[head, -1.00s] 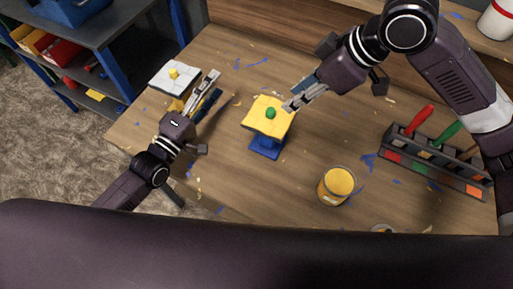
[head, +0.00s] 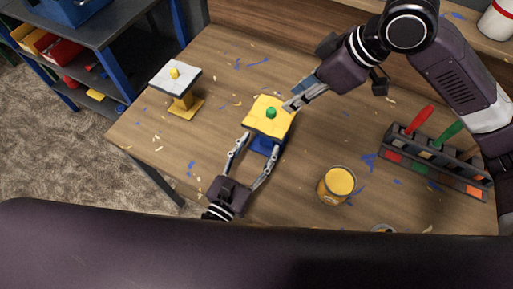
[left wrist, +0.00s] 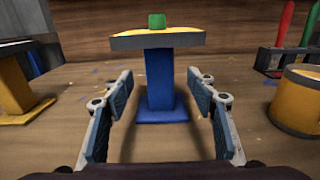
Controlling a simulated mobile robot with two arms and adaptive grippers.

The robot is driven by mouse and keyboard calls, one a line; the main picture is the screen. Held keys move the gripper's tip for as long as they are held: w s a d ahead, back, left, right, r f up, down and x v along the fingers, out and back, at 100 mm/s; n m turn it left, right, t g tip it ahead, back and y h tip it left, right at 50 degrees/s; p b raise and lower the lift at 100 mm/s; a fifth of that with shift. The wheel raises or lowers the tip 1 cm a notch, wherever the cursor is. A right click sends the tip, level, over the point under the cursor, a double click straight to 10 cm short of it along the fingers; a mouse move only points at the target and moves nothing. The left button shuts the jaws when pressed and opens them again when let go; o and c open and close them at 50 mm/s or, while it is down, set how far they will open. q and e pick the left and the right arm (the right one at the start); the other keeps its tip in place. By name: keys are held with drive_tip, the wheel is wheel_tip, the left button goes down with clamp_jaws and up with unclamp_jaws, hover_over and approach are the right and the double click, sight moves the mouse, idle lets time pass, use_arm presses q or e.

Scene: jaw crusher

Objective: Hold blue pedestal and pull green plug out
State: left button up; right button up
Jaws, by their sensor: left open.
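The blue pedestal (head: 266,145) stands upright on the table under a yellow-topped plate (head: 262,125). The green plug (head: 271,113) sits in the middle of the plate. In the left wrist view the green plug (left wrist: 157,20) rises above the plate and the blue column (left wrist: 159,80) is straight ahead. My left gripper (head: 262,144) is open, low at the near side of the pedestal. Its fingers point at the column, one on each side, with gaps. My right gripper (head: 292,104) is at the plate's right edge; whether its fingers touch the plate is unclear.
A yellow pedestal with a white top (head: 176,76) and a yellow plug stands at the left. A yellow can (head: 337,185) is at the near right. A tool rack (head: 435,165) with red and green handles is at the right. Small scraps litter the table.

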sight(270, 127)
use_arm(q)
drive_tip(key=x, duration=0.7)
drive_tip(key=shift+w, duration=0.2)
clamp_jaws()
use_arm(e)
drive_tip(key=shift+o, duration=0.6)
